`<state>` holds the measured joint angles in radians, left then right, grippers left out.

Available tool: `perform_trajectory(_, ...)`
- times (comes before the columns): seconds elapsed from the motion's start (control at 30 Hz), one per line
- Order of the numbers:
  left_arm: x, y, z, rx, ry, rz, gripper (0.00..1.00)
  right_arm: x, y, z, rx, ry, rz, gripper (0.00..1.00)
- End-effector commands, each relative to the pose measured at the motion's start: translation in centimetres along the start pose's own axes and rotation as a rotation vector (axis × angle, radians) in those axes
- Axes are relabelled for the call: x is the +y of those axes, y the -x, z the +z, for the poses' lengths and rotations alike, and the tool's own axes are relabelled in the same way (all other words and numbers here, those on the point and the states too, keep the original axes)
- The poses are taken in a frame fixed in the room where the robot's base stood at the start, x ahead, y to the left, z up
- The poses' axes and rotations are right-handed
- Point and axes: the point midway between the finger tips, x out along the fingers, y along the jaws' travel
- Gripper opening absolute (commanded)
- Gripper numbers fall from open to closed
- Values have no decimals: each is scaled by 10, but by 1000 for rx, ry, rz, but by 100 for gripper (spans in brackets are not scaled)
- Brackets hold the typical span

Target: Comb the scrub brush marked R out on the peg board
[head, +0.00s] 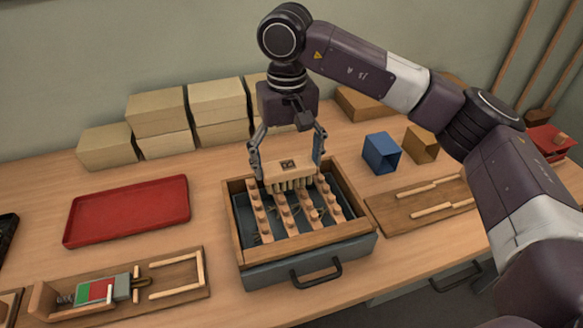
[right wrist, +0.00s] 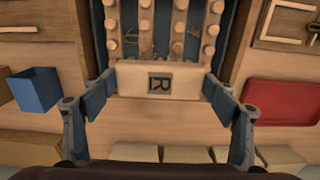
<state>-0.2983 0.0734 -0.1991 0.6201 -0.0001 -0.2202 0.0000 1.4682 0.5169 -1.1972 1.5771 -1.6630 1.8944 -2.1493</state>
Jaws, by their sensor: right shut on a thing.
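The scrub brush marked R (head: 289,170) is a pale wooden block with tufts of bristles below it. My right gripper (head: 288,163) is shut on its two ends. The brush is over the back part of the peg board (head: 270,221), its bristles down at the rows of pegs; I cannot tell how deep they reach. In the right wrist view the R mark shows on the block (right wrist: 135,80), between the blue finger pads, with the peg rows (right wrist: 180,25) beyond. Loose bristle strands lie between the pegs. My left gripper is not in view.
The peg board sits in a wooden-rimmed tray (head: 243,254) with a dark handle. A red tray (head: 128,209) lies to the left, a clamp fixture (head: 105,290) at front left. Blue (head: 381,153) and brown boxes stand to the right, near a wooden board (head: 400,213). Cartons (head: 157,112) line the back.

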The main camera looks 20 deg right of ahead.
Motion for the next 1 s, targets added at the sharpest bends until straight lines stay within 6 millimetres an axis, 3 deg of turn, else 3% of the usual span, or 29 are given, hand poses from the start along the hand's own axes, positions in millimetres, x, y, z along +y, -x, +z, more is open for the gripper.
perform_trajectory(0.27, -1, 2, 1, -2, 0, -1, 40, 1, 2, -6, 0, -2, 1, 60)
perform_trajectory(1.0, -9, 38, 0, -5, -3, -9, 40, 0, 60, -6, 2, -1, -1, 60)
